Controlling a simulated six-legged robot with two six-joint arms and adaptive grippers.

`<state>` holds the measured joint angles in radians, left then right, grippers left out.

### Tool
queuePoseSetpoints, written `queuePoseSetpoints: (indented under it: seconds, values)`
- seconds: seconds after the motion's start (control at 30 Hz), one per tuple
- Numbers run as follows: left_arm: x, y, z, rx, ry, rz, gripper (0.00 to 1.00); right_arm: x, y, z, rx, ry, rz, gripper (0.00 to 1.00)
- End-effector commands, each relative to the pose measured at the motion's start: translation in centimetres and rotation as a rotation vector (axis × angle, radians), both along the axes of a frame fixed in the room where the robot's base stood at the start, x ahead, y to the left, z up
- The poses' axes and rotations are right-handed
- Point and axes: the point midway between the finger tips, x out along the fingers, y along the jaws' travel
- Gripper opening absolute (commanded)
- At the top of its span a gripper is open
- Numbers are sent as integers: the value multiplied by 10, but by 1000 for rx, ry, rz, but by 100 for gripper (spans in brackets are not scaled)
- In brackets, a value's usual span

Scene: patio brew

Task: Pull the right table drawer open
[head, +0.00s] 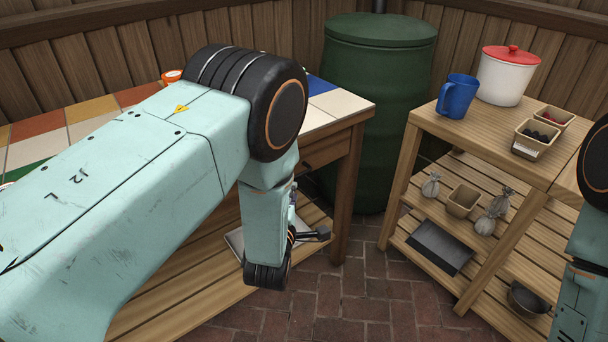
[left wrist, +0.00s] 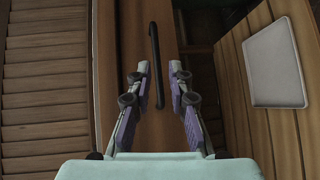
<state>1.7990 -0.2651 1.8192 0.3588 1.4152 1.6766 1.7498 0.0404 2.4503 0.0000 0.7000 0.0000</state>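The tiled table (head: 345,104) stands at left, largely covered by my left arm. A wooden drawer front (head: 327,150) shows under its right end and looks flush with the frame. In the left wrist view the brown drawer front (left wrist: 128,40) carries a long black bar handle (left wrist: 154,50). My left gripper (left wrist: 159,72) is open, with its purple-padded fingers on either side of the handle's lower part. Gaps show on both sides; contact is not visible. In the head view this gripper (head: 301,232) hangs below the forearm, partly hidden. My right gripper is out of view.
A grey tray (left wrist: 275,65) lies on the table's slatted lower shelf. A green barrel (head: 375,110) stands behind the table. A wooden shelf unit (head: 450,130) at right holds a blue mug (head: 458,97) and a red-lidded pot (head: 505,80). Brick floor (head: 370,285) lies between.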

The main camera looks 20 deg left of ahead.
Motion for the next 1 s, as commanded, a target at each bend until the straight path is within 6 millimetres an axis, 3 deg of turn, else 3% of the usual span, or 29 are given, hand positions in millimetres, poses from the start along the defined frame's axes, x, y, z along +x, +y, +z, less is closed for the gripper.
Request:
queuePoseSetpoints:
  seconds: [0.27,0.7,1.0]
  values:
    - [0,6,3,-107,-31,23,20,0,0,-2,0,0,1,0]
    - [62,10,-8,-106,-31,21,20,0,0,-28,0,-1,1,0]
    - [78,10,-8,-105,-29,18,20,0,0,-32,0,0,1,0]
